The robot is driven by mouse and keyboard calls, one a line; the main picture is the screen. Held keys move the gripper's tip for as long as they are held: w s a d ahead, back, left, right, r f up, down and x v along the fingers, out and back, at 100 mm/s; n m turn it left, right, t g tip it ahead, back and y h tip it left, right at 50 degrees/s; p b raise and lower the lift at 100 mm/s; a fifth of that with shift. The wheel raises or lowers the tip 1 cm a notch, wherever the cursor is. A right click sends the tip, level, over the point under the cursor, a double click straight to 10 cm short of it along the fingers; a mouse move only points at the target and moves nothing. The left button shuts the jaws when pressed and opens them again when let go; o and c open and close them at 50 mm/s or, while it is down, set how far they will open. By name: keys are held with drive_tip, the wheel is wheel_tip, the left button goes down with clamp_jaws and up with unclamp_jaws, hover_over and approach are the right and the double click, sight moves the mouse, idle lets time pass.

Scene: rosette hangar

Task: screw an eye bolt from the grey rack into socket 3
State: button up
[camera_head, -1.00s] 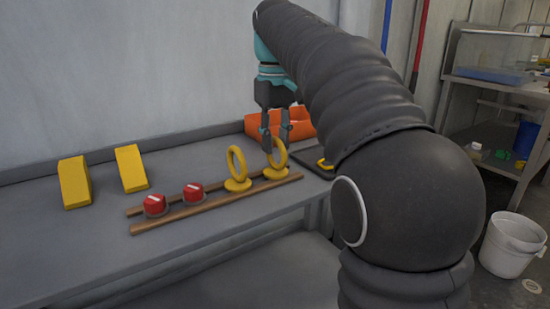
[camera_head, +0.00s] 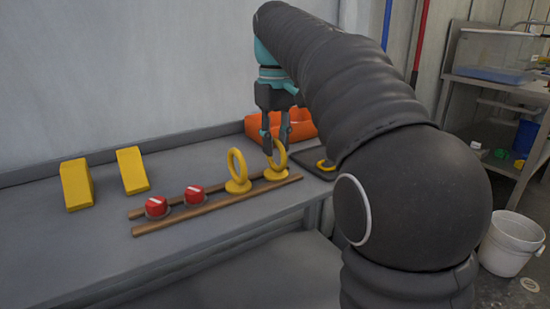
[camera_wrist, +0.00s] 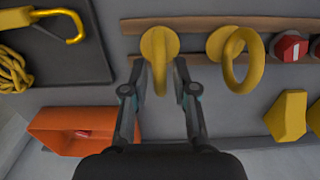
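Two yellow eye bolts stand upright in a row between wooden rails, with red caps to their left in the head view. The right-hand eye bolt (camera_head: 277,160) is the one at my gripper (camera_head: 275,148). In the wrist view my gripper (camera_wrist: 160,68) has one finger on each side of that eye bolt's ring (camera_wrist: 159,75), which appears nearly edge-on. Gaps seem to show between the ring and both fingers. The other eye bolt (camera_head: 237,170) stands just left of it. No socket numbers are readable, and I cannot make out a grey rack.
Two red caps (camera_head: 195,195) with white marks sit farther along the rails (camera_head: 205,212). Two yellow wedge blocks (camera_head: 76,184) stand behind to the left. An orange bin (camera_head: 297,124) is behind my gripper. A dark mat (camera_wrist: 75,45) with a yellow hook and rope lies beside the row.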

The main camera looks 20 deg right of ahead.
clamp_jaws()
drive_tip(key=shift+r, duration=0.15)
drive_tip(key=shift+r+p, duration=1.25)
drive_tip(key=shift+r, duration=0.15)
